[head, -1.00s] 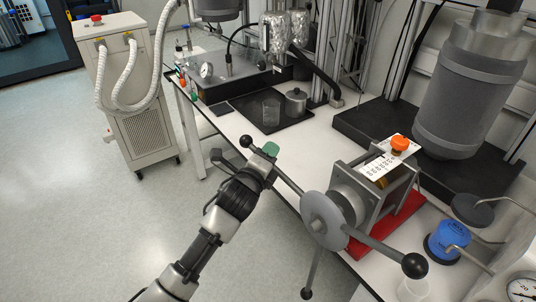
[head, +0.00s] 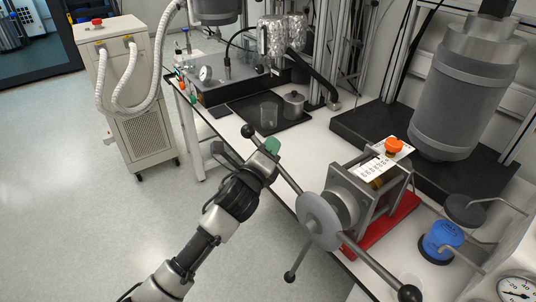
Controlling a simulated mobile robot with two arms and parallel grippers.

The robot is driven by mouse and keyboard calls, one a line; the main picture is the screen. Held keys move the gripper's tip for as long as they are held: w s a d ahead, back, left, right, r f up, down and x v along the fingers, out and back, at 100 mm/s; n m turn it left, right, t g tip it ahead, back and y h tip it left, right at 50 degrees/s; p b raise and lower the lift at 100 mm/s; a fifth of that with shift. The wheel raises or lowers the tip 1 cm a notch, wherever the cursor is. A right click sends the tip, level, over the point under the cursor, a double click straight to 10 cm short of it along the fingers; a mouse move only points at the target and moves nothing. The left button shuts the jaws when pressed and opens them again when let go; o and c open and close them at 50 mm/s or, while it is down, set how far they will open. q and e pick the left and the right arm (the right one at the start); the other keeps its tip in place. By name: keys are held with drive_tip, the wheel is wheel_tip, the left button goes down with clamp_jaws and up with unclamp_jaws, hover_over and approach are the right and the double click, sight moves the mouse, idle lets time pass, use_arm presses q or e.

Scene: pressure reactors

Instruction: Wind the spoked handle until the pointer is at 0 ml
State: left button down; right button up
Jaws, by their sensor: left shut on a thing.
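The spoked handle (head: 319,219) is a grey disc hub with several rods ending in black balls, on the near end of a metal-framed pump. One rod points up-left to a ball (head: 248,131), one down-right to a ball (head: 409,293), one down-left. My left gripper (head: 270,162) is shut on the up-left rod, between ball and hub. A white scale plate (head: 371,171) lies on top of the frame, with an orange knob (head: 394,146) at its far end. Its marks are too small to read, and I cannot make out the pointer. My right gripper is out of view.
The pump stands on a red base (head: 382,226) on the white bench. A blue-capped vessel (head: 441,237) and a pressure gauge (head: 517,291) are at right. A large grey cylinder (head: 462,95) stands behind. Open floor lies left.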

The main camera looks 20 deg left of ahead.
use_arm(q)
drive_tip(key=s+d+r+m, duration=0.1)
drive_tip(key=r, duration=0.1)
drive_tip(key=s+d+r+m+t+h, duration=0.1)
drive_tip(key=d+r+m, duration=0.1)
drive_tip(key=s+d+r+m+t+h, duration=0.1)
drive_tip(key=r+m, duration=0.1)
drive_tip(key=shift+s+d, duration=0.3)
drive_tip(key=s+d+r+m+h, duration=0.3)
drive_tip(key=s+d+m+h, duration=0.1)
drive_tip(key=d+m, duration=0.2)
drive_tip(key=shift+s+m+t, duration=0.3)
drive_tip(key=shift+s+m, duration=0.1)
drive_tip(key=c, duration=1.1)
unclamp_jaws()
drive_tip(key=shift+d, duration=0.1)
drive_tip(key=shift+f, duration=0.1)
drive_tip(key=b+v, duration=0.4)
drive_tip(key=v, duration=0.7)
